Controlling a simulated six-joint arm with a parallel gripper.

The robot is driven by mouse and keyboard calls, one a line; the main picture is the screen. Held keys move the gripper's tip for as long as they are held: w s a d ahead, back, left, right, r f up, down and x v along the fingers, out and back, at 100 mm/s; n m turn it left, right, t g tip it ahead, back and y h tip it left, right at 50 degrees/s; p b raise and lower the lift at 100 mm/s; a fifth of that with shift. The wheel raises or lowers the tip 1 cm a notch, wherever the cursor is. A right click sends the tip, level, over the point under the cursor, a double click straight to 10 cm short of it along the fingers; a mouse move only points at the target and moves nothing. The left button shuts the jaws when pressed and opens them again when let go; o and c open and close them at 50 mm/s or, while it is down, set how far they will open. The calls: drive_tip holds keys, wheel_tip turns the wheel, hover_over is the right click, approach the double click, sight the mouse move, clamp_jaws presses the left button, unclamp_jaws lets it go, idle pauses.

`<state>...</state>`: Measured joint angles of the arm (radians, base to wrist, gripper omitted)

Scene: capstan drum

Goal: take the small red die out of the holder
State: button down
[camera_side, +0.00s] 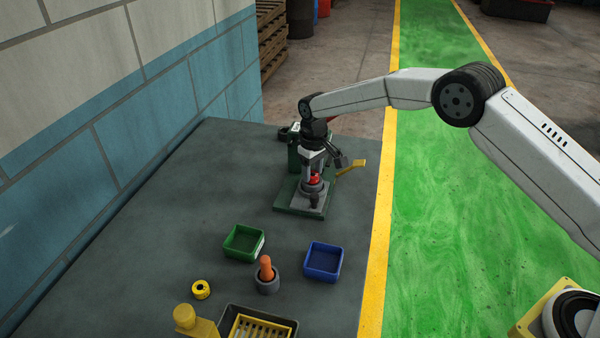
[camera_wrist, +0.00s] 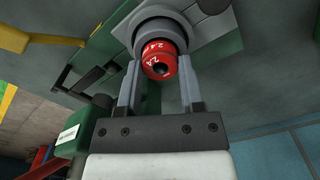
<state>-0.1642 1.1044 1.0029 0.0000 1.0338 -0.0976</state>
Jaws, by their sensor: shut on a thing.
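The small red die (camera_wrist: 160,62) has white markings and a dark hole in its face. It sits in the round grey holder (camera_wrist: 140,18), partly hidden by the holder in the wrist view. In the side view the die (camera_side: 315,177) shows as a small red spot above the holder (camera_side: 312,192) on the green press. My gripper (camera_wrist: 160,75) points at the holder with its two fingers on either side of the die, shut on it. It also shows in the side view (camera_side: 314,172) over the press base.
The green press (camera_side: 287,193) has a yellow lever (camera_side: 351,166) at its right. In front stand a green bin (camera_side: 243,243), a blue bin (camera_side: 323,262), a grey cup with an orange handle (camera_side: 266,270) and a yellow ring (camera_side: 201,289). The table's left side is clear.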

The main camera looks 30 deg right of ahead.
drive_tip(key=shift+r, duration=2.6)
drive_tip(key=shift+s+a+r, duration=0.1)
